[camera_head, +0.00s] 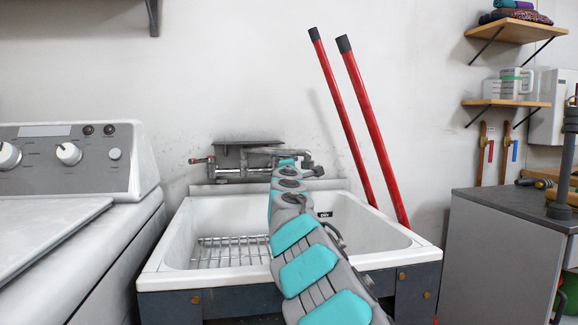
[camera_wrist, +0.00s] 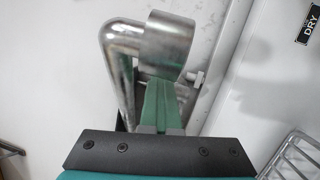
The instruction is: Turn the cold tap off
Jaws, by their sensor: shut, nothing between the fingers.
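The wall-mounted tap (camera_head: 240,172) is a grey metal fixture above the back of the white tub.
The white tub (camera_head: 375,240) holds a wire rack (camera_head: 225,252). Two red poles (camera_head: 372,130) lean on the wall at its right. A washing machine (camera_head: 75,165) stands left and a grey cabinet (camera_head: 500,250) right. The wall above the tap is mostly clear.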

